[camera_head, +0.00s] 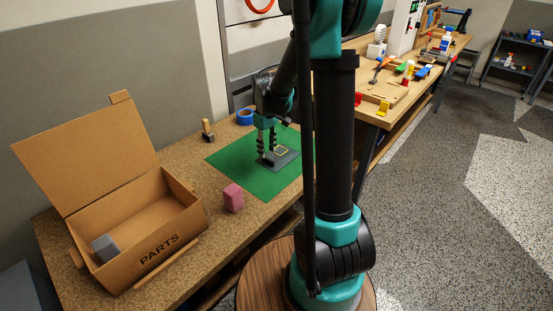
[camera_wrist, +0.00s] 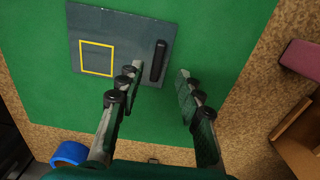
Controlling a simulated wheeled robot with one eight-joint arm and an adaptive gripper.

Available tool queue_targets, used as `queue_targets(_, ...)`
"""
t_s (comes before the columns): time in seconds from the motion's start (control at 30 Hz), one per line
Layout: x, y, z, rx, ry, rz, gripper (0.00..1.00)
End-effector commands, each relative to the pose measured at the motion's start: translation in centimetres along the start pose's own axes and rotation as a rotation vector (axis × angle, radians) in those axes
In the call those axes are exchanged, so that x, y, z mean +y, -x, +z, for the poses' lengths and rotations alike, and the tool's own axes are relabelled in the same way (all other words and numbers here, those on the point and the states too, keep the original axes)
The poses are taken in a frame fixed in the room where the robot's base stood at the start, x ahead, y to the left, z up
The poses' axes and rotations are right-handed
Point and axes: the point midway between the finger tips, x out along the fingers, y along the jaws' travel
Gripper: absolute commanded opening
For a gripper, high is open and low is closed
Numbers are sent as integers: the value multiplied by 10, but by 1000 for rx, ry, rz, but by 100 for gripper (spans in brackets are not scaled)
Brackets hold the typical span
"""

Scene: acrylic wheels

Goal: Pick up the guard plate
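The guard plate (camera_head: 283,161) is a flat dark grey plate with a yellow square outline and a black bar handle. It lies on the green mat (camera_head: 237,163). In the wrist view the plate (camera_wrist: 126,45) is at the upper left, with its handle (camera_wrist: 158,60) upright in the picture near its right edge. My gripper (camera_head: 266,155) points down over the plate's handle end. In the wrist view my gripper (camera_wrist: 160,72) is open, its fingertips apart on either side of the handle with gaps showing. Its height above the plate is hard to tell.
A pink block (camera_head: 233,198) stands near the mat's front left corner. A blue tape roll (camera_head: 245,116) and a small wooden-handled tool (camera_head: 207,130) are behind. An open cardboard PARTS box (camera_head: 188,219) holding a grey block (camera_head: 104,248) stands at left.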

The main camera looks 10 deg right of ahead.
Motion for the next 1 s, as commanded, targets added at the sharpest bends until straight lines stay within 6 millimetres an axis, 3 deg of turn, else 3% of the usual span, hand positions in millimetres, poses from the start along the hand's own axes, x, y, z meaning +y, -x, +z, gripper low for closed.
queue_targets(0.3, 4, -40, -1, 0, 0, 0, 36)
queue_targets(0.6, 4, -44, 0, 0, 0, 0, 36)
queue_targets(0.9, 4, -44, 0, 0, 0, 0, 0)
queue_targets(1.0, 4, -44, 0, 0, 0, 0, 0)
